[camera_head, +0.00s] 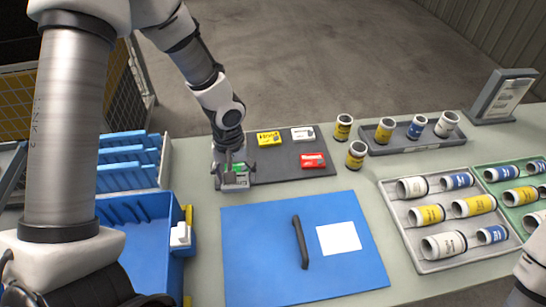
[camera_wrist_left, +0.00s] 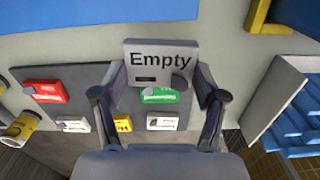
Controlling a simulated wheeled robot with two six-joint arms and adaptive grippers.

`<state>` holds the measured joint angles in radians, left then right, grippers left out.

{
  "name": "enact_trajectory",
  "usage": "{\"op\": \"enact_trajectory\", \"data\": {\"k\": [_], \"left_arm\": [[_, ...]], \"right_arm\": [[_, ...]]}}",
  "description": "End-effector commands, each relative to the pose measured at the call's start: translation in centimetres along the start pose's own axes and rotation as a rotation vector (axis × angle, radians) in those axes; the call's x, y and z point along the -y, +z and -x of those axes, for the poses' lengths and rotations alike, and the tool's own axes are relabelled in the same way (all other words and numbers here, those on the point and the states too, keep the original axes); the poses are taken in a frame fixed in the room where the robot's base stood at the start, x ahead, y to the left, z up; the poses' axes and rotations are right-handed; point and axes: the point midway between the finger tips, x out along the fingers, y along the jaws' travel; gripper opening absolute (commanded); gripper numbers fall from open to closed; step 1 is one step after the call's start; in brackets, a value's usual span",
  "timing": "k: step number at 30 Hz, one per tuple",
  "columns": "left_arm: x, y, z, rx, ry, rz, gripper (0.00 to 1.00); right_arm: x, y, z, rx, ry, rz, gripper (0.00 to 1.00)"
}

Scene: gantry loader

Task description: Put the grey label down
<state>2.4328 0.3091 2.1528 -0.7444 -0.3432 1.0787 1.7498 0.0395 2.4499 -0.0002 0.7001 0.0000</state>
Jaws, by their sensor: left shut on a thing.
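My left gripper (camera_head: 235,176) is shut on the grey label (camera_head: 236,183), near the front left corner of the dark mat (camera_head: 286,174). In the left wrist view the grey label (camera_wrist_left: 160,62) reads "Empty" and sits between the fingertips (camera_wrist_left: 160,80). A green label (camera_wrist_left: 160,95) shows just behind it, partly hidden. Red (camera_head: 313,160), yellow (camera_head: 268,138) and white (camera_head: 302,134) labels lie on the mat. The left wrist view shows another white label (camera_wrist_left: 165,121) on it. Whether the grey label touches the mat is unclear. My right gripper is out of view.
A blue board (camera_head: 260,250) with a black handle (camera_head: 300,242) and white sheet (camera_head: 339,237) lies in front. A blue bin (camera_head: 150,235) stands left. Grey (camera_head: 410,245) and green (camera_head: 500,165) trays of cans are at right. Two loose cans (camera_head: 356,154) stand beside the mat.

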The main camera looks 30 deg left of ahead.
Motion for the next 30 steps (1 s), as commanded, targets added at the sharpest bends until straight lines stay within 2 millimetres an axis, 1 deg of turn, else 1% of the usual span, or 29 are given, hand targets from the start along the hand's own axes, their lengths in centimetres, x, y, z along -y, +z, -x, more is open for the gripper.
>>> {"op": "enact_trajectory", "data": {"k": [1, 3, 5, 7, 9, 12, 18, 21, 25, 30], "left_arm": [[0.5, 0.3, -0.9, 0.002, 0.001, 0.029, 0.43], [0.8, 0.4, -1.2, -0.001, -0.001, 0.060, 0.43], [0.7, 0.2, -1.0, -0.001, -0.004, 0.075, 0.43], [-0.1, -0.6, -0.8, -0.002, -0.007, 0.080, 0.43], [-1.3, -1.9, -0.8, -0.005, -0.008, 0.078, 0.43], [-3.3, -3.8, -1.2, -0.007, -0.007, 0.078, 0.43], [-7.9, -8.3, -2.1, -0.007, -0.005, 0.074, 0.43], [-9.6, -9.8, -2.4, -0.005, -0.004, 0.074, 0.43], [-10.5, -10.6, -3.0, -0.002, -0.004, 0.075, 0.43], [-10.4, -10.6, -5.7, -0.001, -0.004, 0.076, 0.43]], "right_arm": [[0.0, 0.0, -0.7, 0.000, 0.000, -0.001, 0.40], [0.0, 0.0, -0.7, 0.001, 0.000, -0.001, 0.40], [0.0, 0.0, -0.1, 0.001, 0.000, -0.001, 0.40], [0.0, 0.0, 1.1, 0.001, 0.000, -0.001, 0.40], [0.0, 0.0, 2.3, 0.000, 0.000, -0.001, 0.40], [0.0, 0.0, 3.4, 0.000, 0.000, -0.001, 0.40], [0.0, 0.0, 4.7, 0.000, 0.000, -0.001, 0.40], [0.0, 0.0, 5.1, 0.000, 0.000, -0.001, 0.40], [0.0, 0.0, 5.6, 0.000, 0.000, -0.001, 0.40], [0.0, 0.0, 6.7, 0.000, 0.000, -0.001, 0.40]]}}
